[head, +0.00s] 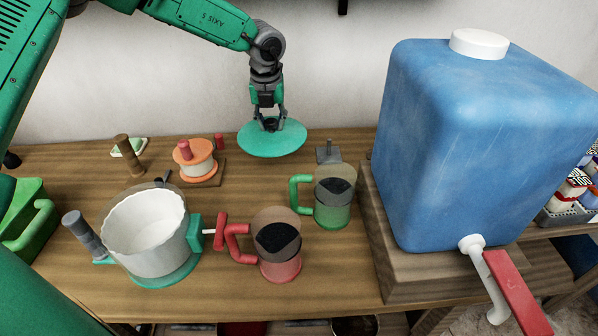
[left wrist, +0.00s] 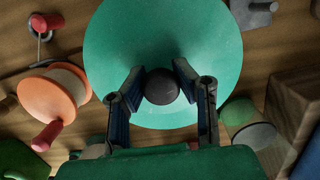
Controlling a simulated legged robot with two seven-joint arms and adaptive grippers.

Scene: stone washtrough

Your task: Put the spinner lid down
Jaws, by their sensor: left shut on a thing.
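The spinner lid (head: 272,141) is a flat teal disc with a dark round knob. My left gripper (head: 270,124) comes down from above and is shut on the knob, near the back of the counter. In the left wrist view the lid (left wrist: 165,50) lies across the fingertips, and the left gripper (left wrist: 160,87) has one finger on each side of the knob. The disc looks about level; I cannot tell whether it touches the counter. The spinner (head: 147,235), a white tub with a teal base and grey handle, stands open at front left. My right gripper is not in view.
A red mug (head: 280,267) and a green mug (head: 333,212) stand front of the lid. An orange spool (head: 197,165) is left of it, a small grey block (head: 328,156) right. A big blue tank (head: 480,130) fills the right side.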

